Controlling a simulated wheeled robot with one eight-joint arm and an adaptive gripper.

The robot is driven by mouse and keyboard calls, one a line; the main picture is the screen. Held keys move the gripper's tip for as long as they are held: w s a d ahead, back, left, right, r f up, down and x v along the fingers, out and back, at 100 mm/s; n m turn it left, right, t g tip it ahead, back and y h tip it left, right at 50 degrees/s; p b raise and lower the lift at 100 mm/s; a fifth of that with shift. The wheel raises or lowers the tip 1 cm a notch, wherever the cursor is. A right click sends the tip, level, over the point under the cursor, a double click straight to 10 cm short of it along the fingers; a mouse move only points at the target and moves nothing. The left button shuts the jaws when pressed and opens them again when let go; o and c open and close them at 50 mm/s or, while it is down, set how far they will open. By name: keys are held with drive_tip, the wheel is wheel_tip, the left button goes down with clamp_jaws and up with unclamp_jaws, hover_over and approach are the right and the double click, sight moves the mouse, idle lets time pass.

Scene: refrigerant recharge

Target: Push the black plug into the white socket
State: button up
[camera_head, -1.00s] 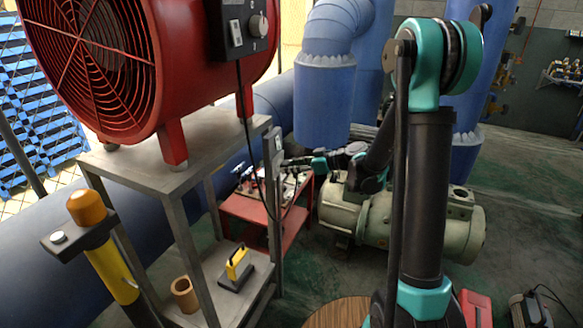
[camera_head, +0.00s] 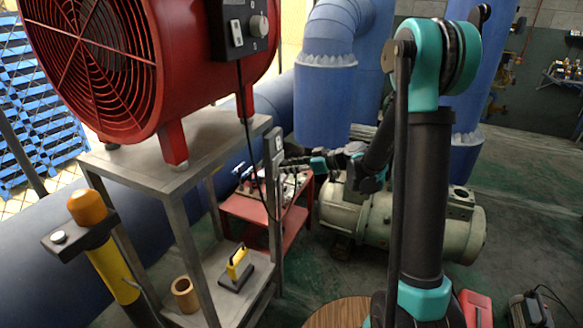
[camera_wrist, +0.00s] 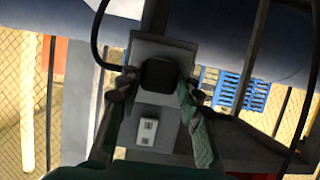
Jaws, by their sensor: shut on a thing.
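The black plug (camera_wrist: 160,73) is between the fingertips of my gripper (camera_wrist: 158,84) in the wrist view. The gripper is shut on it. Behind the plug is a light grey plate (camera_wrist: 152,45). The white socket (camera_wrist: 147,131) is on this plate, below the plug in the wrist picture and apart from it in the picture. In the head view my gripper (camera_head: 284,163) is close to the plate (camera_head: 277,142) on the metal stand's post. The plug is too small to make out there. The gap between plug and plate cannot be judged.
A red fan (camera_head: 110,60) stands on the metal stand (camera_head: 180,178), its black cable (camera_head: 245,125) hanging down near my gripper. A red cart (camera_head: 270,210) and a green compressor (camera_head: 400,220) are behind. A yellow-handled tool (camera_head: 237,268) lies on the lower shelf.

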drive_tip(key=shift+a, duration=0.2)
drive_tip(key=o, duration=1.2)
drive_tip(key=shift+w, duration=0.1)
drive_tip(key=shift+c, duration=0.2)
drive_tip(key=v, duration=1.2)
drive_tip(key=s+d+f+m+h, duration=0.4)
drive_tip(key=s+d, duration=0.1)
drive_tip(key=s, duration=0.3)
drive_tip(key=s+d+f+m+h, duration=0.4)
drive_tip(key=s+d+m, duration=0.1)
drive_tip(key=s, duration=0.3)
drive_tip(key=s+d+f+m+h, duration=0.4)
drive_tip(key=s+d+m, duration=0.1)
drive_tip(key=s, duration=0.3)
drive_tip(key=shift+d+h, duration=0.4)
drive_tip(key=shift+d, duration=0.35)
